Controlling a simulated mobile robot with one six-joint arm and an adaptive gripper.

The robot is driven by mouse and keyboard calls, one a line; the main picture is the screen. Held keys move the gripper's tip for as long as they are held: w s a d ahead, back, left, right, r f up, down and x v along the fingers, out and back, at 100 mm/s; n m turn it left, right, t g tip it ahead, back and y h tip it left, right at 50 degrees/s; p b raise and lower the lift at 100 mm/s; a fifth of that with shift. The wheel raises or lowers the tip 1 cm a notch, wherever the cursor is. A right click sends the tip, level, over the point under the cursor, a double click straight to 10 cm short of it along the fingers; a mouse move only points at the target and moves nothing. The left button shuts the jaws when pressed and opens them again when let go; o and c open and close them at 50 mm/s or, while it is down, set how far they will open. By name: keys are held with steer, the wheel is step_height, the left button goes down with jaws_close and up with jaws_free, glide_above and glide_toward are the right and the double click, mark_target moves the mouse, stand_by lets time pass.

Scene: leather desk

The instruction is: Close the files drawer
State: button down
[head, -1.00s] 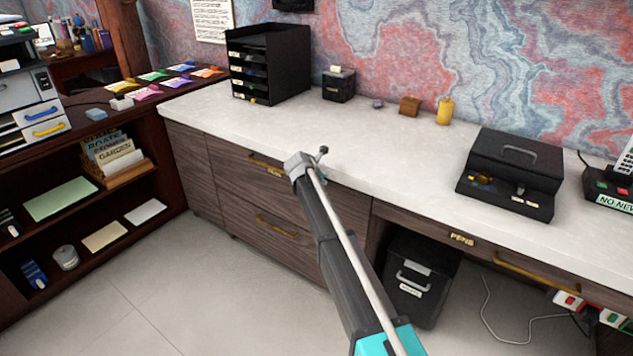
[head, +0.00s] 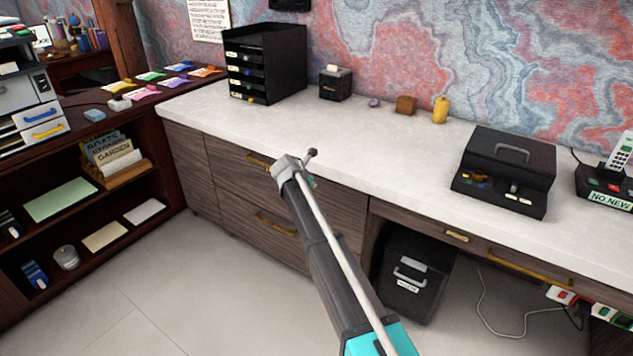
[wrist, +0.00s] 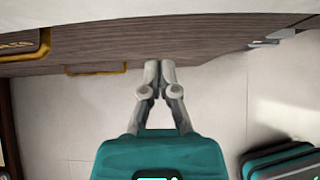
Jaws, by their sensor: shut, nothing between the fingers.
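The wooden cabinet under the white counter has an upper drawer (head: 228,160) and a lower drawer (head: 236,205), both with brass handles. Both fronts look about flush, but my arm covers part of them, and I cannot read which is the files drawer. In the wrist view, a brass label frame (wrist: 20,46) with hard-to-read lettering and a brass handle (wrist: 95,69) show on the wooden front. My gripper (wrist: 160,65) is shut and empty, its fingertips close to or against the wood; contact is unclear.
The counter (head: 380,155) overhangs the drawers and holds a black letter rack (head: 275,62) and a black cash box (head: 508,165). The floor (head: 190,285) in front of the cabinet is clear.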

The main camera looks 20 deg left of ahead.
steer(key=p+v, duration=0.5)
steer(key=v, duration=0.3)
steer(key=shift+s, duration=0.2)
stand_by(0.4)
steer(key=s+d+f+m+g+h, duration=0.15)
steer(key=d+m, duration=0.65)
steer(key=d, duration=0.8)
steer(key=s+d+f+m+g, duration=0.25)
steer(key=d+m, duration=0.55)
steer(key=d, duration=0.9)
steer(key=s+d+f+m+g+y, duration=0.1)
steer(key=s+d+m+g+y, duration=0.25)
steer(key=s+d+m, duration=1.65)
step_height(320, 180, up, 19)
steer(key=w+d+n+g+p, duration=0.1)
steer(key=d+n+p, duration=0.1)
steer(key=p, duration=1.7)
steer(key=shift+d+p, duration=0.3)
steer(key=shift+r, duration=0.1)
